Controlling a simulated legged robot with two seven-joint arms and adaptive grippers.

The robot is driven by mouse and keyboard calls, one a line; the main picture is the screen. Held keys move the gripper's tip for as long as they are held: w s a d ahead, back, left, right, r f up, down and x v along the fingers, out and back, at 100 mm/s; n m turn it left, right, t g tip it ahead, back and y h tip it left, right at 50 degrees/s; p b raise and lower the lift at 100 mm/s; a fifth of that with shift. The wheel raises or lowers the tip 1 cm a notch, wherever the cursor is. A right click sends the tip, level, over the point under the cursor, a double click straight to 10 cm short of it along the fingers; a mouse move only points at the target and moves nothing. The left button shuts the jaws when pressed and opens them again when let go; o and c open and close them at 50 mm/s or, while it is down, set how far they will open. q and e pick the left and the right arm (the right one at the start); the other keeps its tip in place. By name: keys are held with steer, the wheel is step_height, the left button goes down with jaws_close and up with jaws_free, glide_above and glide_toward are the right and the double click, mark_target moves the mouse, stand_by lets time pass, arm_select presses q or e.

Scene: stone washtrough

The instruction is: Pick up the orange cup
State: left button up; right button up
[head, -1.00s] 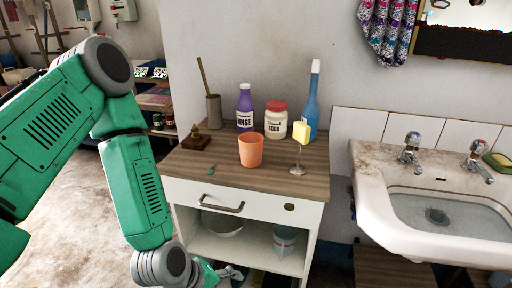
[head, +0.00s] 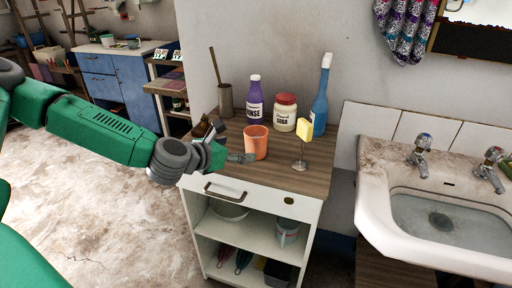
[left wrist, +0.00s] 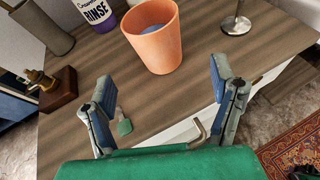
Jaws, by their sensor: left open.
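The orange cup (head: 256,142) stands upright on the wooden top of a small white cabinet. It also shows in the left wrist view (left wrist: 154,40), at the top middle, with something bluish inside. My left gripper (head: 236,157) is at the left front of the cup, low over the cabinet top. In the left wrist view my left gripper (left wrist: 163,84) is open, its two fingers spread wide, with the cup beyond the fingertips and nothing between them. My right gripper is in neither view.
Behind the cup stand a purple rinse bottle (head: 254,101), a soda jar (head: 285,112) and a blue bottle (head: 320,98). A yellow sponge on a metal stand (head: 303,137) is to its right. A small green item (left wrist: 125,126) lies near the front edge. A sink (head: 430,215) is at right.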

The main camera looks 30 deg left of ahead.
mark_target(250, 146)
arm_select(q)
steer(key=x, duration=0.3)
steer(key=shift+a+f, duration=0.1)
steer(key=shift+f, duration=0.15)
steer(key=shift+x, duration=0.9)
steer(key=x, duration=0.4)
steer(key=shift+w+r+b, duration=0.2)
steer(key=shift+w+b, duration=0.15)
steer(key=shift+w, duration=0.05)
steer(key=c, duration=1.4)
